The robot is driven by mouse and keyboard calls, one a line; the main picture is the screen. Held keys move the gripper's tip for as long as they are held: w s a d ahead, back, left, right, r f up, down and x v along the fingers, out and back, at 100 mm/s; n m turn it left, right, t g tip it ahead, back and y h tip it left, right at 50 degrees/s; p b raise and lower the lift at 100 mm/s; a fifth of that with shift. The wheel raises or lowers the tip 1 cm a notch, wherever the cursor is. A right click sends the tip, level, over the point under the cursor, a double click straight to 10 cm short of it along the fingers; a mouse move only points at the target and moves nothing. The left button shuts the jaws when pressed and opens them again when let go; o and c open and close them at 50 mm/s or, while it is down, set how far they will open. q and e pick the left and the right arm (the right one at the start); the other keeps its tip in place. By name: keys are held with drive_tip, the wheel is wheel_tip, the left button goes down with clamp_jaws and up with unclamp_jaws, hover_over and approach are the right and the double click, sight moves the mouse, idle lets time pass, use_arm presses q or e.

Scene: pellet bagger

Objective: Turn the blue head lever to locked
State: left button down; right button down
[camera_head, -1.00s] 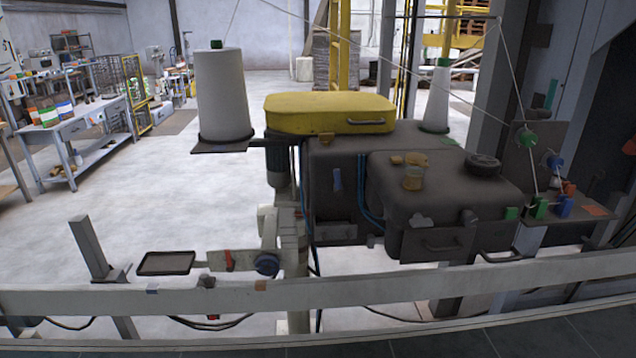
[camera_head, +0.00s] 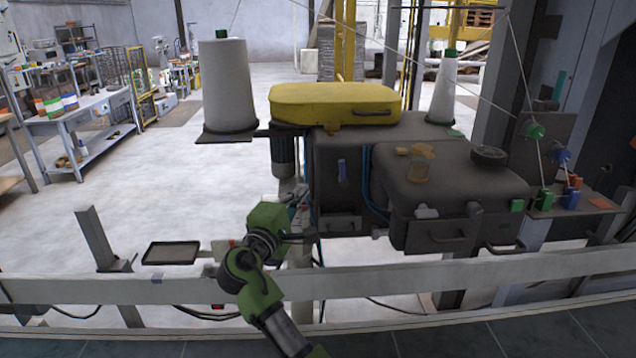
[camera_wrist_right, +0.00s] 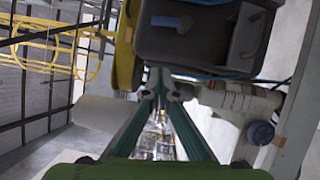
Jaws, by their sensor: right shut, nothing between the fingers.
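The blue head lever (camera_head: 342,170) is a small blue bar on the left part of the dark sewing head's front face (camera_head: 325,200). It stands roughly upright. In the right wrist view a small blue piece (camera_wrist_right: 172,22) on the dark head looks like the same lever. My right gripper (camera_head: 303,198) is below and left of the lever, apart from it. Its fingers are shut and empty; in the right wrist view the fingertips (camera_wrist_right: 160,78) meet below the head. My left gripper is not in view.
A yellow cover (camera_head: 335,104) tops the head. A white thread cone (camera_head: 228,85) stands left. A grey rail (camera_head: 420,280) runs across the front. A small dark tray (camera_head: 170,253) sits left of my arm. A blue knob (camera_wrist_right: 261,132) shows in the right wrist view.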

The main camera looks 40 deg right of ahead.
sight(323, 164)
drive_tip(key=p+x, duration=0.4)
drive_tip(key=x, duration=0.6)
drive_tip(key=shift+s+r, duration=0.1)
drive_tip(key=shift+s, duration=0.05)
drive_tip(key=shift+s+d+r+p, duration=0.1)
drive_tip(key=shift+s+d+p, duration=0.8)
drive_tip(key=shift+s+d, duration=0.3)
drive_tip(key=shift+s, duration=0.15)
drive_tip(key=shift+w, duration=0.15)
drive_tip(key=shift+s+d+m, duration=0.35)
drive_tip(key=shift+m, duration=0.05)
drive_tip(key=shift+d+r+m+g+y, duration=0.1)
drive_tip(key=shift+r+m+g+y, duration=0.05)
drive_tip(key=shift+m+g+y, duration=0.2)
drive_tip(key=shift+s+d, duration=0.1)
